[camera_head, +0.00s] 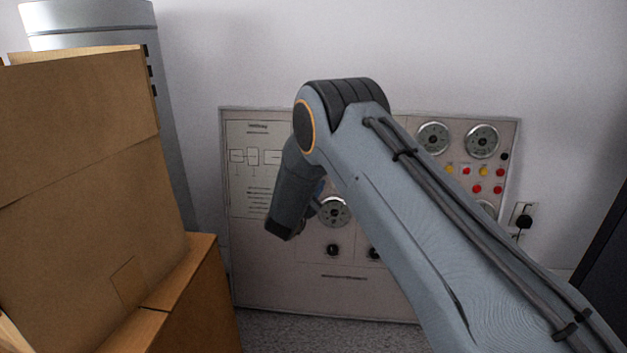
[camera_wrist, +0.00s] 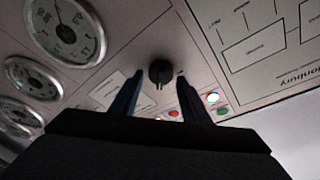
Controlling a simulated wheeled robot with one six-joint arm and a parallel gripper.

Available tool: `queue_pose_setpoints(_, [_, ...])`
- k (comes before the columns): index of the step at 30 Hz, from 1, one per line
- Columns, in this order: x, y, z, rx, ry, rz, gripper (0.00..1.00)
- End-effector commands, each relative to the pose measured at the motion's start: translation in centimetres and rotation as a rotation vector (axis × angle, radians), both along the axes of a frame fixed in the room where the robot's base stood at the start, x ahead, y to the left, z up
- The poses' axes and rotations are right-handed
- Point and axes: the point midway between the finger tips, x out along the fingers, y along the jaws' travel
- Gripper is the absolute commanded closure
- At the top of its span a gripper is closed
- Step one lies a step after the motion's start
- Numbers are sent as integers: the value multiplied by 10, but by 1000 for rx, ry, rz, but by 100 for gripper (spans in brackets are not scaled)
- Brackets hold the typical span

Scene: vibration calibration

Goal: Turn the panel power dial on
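The panel (camera_head: 270,270) leans against the wall, its lower part reaching near the floor. A black dial (camera_wrist: 160,71) with a ridged grip shows in the wrist view, in line with the gap between my fingertips. My gripper (camera_wrist: 160,84) is open, one dark blue finger on each side of the dial's outline. I cannot tell whether the fingers touch it. In the head view my wrist and arm hide most of the gripper. Two black dials, a left one (camera_head: 333,250) and a right one (camera_head: 374,254), show low on the panel; I cannot tell which is the power dial.
Round gauges (camera_head: 433,138) and red and yellow buttons (camera_head: 476,171) sit on the panel's upper right. Stacked cardboard boxes (camera_head: 80,150) stand close on the left, with a grey cylinder (camera_head: 100,22) behind. A wall socket with a black plug (camera_head: 523,220) is at right.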

Motion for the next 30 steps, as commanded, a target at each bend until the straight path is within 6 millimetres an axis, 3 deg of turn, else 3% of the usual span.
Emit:
queue_pose_setpoints(11, [-3,1,1,-1,0,1,51])
queue_pose_setpoints(24, [-64,16,1,-2,0,1,51])
queue_pose_setpoints(30, [-76,18,1,0,0,0,51])
